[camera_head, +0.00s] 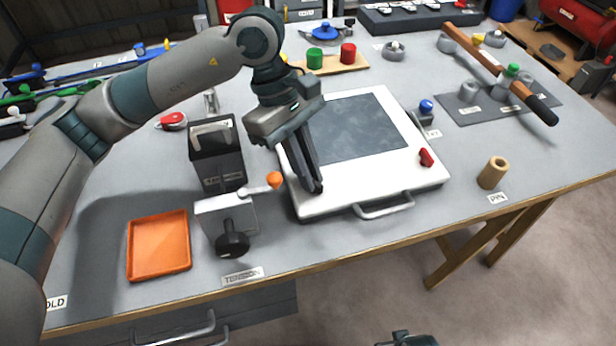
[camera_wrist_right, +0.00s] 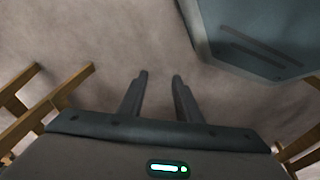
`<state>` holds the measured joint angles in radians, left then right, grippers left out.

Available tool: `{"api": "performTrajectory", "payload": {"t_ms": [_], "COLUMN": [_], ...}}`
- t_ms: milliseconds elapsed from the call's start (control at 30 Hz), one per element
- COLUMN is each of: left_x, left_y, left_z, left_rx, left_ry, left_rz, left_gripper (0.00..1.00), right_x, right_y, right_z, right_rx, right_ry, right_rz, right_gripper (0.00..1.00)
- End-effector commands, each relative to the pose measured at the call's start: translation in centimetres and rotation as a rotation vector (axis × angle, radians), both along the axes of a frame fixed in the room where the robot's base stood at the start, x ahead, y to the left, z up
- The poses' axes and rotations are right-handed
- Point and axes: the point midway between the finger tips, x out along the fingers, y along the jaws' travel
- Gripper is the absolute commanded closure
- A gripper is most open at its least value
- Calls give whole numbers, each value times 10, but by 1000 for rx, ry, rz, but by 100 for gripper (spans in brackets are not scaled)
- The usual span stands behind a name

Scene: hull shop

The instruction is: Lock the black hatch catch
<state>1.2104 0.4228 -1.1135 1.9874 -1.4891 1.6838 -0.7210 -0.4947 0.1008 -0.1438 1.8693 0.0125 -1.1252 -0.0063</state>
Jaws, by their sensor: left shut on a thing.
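The hatch is a white panel (camera_head: 395,180) with a dark window and a front handle, lying on the bench. My left gripper (camera_head: 316,188) reaches down onto its near left part, fingers closed together. The black hatch catch cannot be told apart from my dark fingers there. The fingers cover that spot, so the catch's turn cannot be read. A red catch (camera_head: 426,157) sits at the hatch's right side. My right gripper (camera_wrist_right: 160,78) is open and empty over the floor, in front of the bench; only a bit of it shows at the bottom of the head view.
Left of the hatch stand a dark box (camera_head: 216,165), a tension block with an orange-tipped lever (camera_head: 274,180) and black knob (camera_head: 232,240), and an orange tray (camera_head: 159,246). A tan cylinder (camera_head: 493,172) and a wood-handled tool (camera_head: 500,72) are at right.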

Motion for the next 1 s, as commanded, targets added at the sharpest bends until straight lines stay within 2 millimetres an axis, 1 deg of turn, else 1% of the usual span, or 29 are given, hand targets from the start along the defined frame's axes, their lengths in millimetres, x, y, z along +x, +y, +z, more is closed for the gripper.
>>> {"api": "performTrajectory", "payload": {"t_ms": [33,200,400,500,533,767,1000], "left_x": [1,2,2,2,2,3,3], "left_y": [-1,-1,-1,-2,-2,-3,-4], "left_z": [-3,-3,-2,-2,-2,-3,-4], "left_rx": [-2,-1,-1,-2,-1,-2,-2], "left_ry": [-2,-3,-3,-1,-2,-2,-2], "left_rz": [-18,-82,-149,-180,-188,-268,-393], "left_gripper": [100,100,100,100,100,100,100], "right_x": [2,0,-7,-11,-12,1,19], "right_y": [0,1,0,0,0,19,45], "right_z": [8,44,82,97,100,94,93], "right_rx": [0,-1,-2,-3,-1,50,127], "right_ry": [-7,-12,-17,-19,-22,-111,-241], "right_rz": [0,-2,-3,-4,-4,15,36], "right_gripper": [69,69,69,69,69,69,69]}}
